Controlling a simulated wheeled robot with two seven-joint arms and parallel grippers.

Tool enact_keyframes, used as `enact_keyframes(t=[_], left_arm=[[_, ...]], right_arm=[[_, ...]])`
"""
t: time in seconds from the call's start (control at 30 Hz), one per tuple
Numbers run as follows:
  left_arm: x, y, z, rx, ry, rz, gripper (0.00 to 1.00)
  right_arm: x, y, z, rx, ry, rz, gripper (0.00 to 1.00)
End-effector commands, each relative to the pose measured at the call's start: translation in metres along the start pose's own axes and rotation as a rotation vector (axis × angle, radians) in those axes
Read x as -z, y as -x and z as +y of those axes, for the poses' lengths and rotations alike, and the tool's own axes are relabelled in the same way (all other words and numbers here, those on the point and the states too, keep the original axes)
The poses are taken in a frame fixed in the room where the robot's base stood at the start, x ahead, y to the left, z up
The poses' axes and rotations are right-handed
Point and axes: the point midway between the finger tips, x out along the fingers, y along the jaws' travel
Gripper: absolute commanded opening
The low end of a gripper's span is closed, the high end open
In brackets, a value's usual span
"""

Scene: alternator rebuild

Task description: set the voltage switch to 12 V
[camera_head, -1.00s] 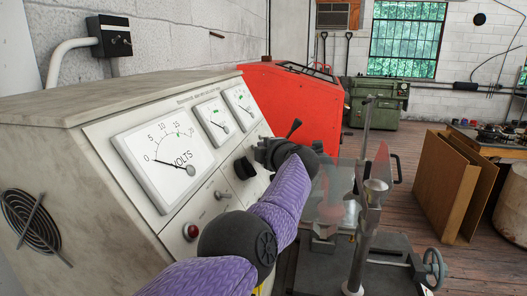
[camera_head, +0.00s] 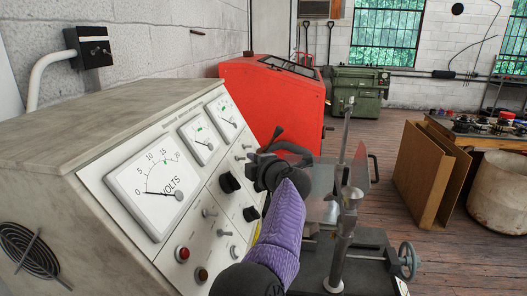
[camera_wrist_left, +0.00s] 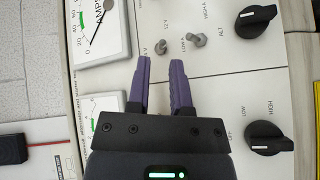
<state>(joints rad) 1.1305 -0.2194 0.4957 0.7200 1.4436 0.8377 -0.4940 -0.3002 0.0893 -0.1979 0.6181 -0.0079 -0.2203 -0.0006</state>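In the left wrist view the voltage switch (camera_wrist_left: 161,47) is a small silver toggle on the pale panel (camera_wrist_left: 225,85). A "12 V" label (camera_wrist_left: 165,22) is printed beside it. Which way its lever leans is too small to tell. My left gripper (camera_wrist_left: 160,61) is open, with a gap between its purple fingers. Its fingertips are close to the toggle, which shows just beyond the gap; contact cannot be told. In the head view my left gripper (camera_head: 258,164) is at the panel's right part, and its fingers are mostly hidden. My right gripper is not in view.
A second toggle (camera_wrist_left: 197,40), marked "LOW A" and "HIGH A", sits close beside the right finger. Two black knobs, the upper (camera_wrist_left: 256,17) and the lower (camera_wrist_left: 265,138), are farther right. A volt meter (camera_head: 152,190) and a red machine (camera_head: 272,100) stand nearby.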

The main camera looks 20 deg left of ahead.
Motion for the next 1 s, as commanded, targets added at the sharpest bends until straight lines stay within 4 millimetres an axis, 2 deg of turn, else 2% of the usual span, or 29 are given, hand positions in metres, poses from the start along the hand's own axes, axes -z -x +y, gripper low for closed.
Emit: enact_keyframes(t=[0.07, 0.2, 0.33, 0.47, 1.0], left_arm=[[0.000, 0.015, 0.001, 0.006, 0.003, 0.000, 0.26], [0.000, 0.041, -0.003, 0.008, 0.000, 0.000, 0.26], [0.001, 0.057, -0.002, 0.003, -0.003, 0.002, 0.26], [0.000, 0.062, -0.003, 0.005, -0.002, 0.001, 0.26], [0.000, 0.062, -0.004, 0.004, -0.001, 0.001, 0.26]], right_arm=[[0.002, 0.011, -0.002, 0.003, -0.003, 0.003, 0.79], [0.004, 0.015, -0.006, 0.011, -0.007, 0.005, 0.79], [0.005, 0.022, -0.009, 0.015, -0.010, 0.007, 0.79], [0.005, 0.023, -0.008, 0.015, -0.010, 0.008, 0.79], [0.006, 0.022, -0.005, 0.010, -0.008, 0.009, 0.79]])
